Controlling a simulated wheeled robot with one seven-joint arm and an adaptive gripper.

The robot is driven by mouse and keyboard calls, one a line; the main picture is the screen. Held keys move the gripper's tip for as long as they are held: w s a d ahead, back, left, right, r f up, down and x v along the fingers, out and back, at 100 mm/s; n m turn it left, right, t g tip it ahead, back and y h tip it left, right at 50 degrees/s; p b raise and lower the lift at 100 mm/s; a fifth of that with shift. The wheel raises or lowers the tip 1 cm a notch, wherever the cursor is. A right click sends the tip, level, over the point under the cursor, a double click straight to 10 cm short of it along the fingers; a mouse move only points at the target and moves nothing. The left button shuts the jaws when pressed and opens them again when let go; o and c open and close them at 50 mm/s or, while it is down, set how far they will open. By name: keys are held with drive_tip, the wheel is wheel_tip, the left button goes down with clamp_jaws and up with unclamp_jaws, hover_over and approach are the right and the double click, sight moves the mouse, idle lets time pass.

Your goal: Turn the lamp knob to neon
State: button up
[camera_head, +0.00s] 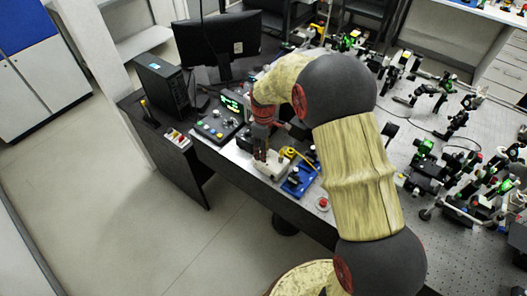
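My gripper (261,155) points down over a small cream-coloured box (270,168) near the front edge of the bench. The fingers are small and dark here, and I cannot tell whether they are open or shut or whether they touch anything. No lamp knob can be made out for certain; it may be hidden under the gripper. No neon label can be read.
A control box with green digits (231,103) and coloured knobs stands left of the gripper. A blue device (299,180) and a red button (323,203) lie to the right. A monitor (217,40) stands behind. Optics crowd the right side of the bench.

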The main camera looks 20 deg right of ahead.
drive_tip(key=shift+f, duration=0.25)
drive_tip(key=shift+c, duration=0.5)
drive_tip(key=c, duration=0.8)
